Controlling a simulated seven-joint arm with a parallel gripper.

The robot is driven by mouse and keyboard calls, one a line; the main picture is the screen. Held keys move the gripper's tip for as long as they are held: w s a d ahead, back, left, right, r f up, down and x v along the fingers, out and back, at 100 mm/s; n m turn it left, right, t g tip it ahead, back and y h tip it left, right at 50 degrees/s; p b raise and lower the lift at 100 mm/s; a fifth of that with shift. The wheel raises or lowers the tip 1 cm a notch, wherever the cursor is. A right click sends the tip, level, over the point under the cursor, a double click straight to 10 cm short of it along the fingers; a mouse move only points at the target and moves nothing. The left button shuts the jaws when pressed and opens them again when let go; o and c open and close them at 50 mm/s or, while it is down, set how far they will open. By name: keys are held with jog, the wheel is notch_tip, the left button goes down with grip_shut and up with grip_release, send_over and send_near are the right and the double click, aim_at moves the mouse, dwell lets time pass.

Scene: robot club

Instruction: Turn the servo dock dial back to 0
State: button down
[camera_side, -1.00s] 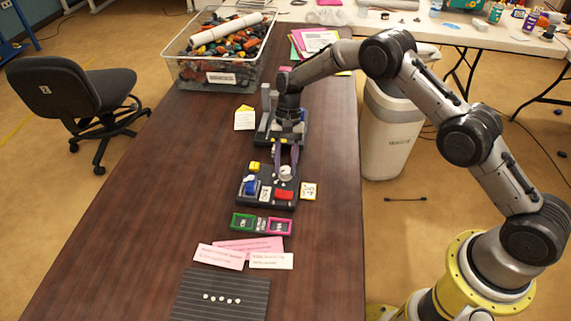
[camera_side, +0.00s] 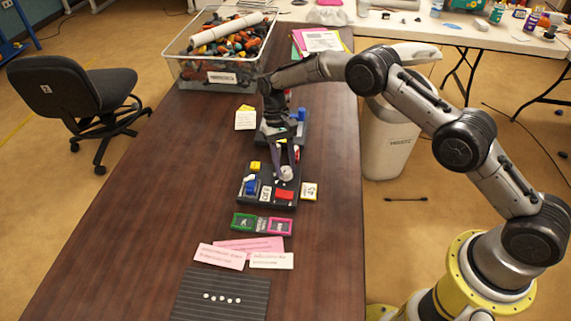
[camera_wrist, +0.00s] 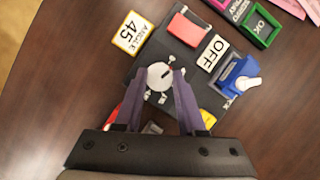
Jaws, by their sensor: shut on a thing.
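The servo dock (camera_side: 267,198) is a dark board on the table. Its dial (camera_side: 286,173) is a round, light knob with a dark slot, at the board's far right in the side view. In the wrist view the dial (camera_wrist: 160,76) sits between my fingertips, with small marks around it. My gripper (camera_side: 284,166) reaches down from behind, its two purple fingers shut on the dial's sides. A yellow card reading "ANGLE 45" (camera_wrist: 132,33) lies beside the board, and it also shows in the side view (camera_side: 309,191).
The board also carries a red block (camera_wrist: 190,26), an "OFF" label (camera_wrist: 213,52) and a blue switch (camera_wrist: 238,75). Green and pink frames (camera_side: 262,224) lie in front. A second dark board (camera_side: 300,128) stands behind. A bin of parts (camera_side: 221,50) is at the back.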

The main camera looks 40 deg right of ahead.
jog(key=shift+r+n+h, duration=0.1)
jog(key=shift+n+h, duration=0.5)
jog(key=shift+n, duration=0.9)
jog(key=c, duration=0.5)
grip_release()
jog(key=v, duration=1.1)
jog(key=shift+w+r, duration=0.25)
jog(key=shift+r, duration=0.1)
jog(key=shift+a, duration=0.1)
